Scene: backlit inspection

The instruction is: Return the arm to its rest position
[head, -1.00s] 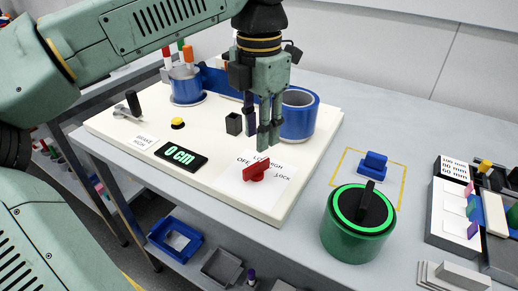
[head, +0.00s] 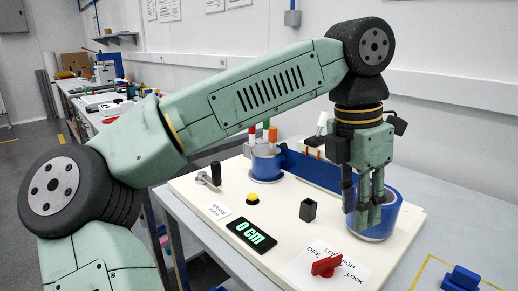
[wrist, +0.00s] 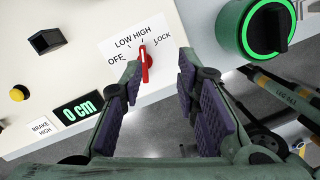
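My gripper (head: 362,218) hangs pointing down above the white board (head: 218,232), in front of the blue cylinder (head: 388,215). My arm is raised and bent over the board.
The board also holds a display reading 0 cm (head: 251,235), a yellow button (head: 253,199), a small dark block (head: 308,209) and a black-handled lever (head: 214,176). A green-ringed dial (wrist: 268,28) stands to the right. A blue block (head: 461,279) lies by yellow tape.

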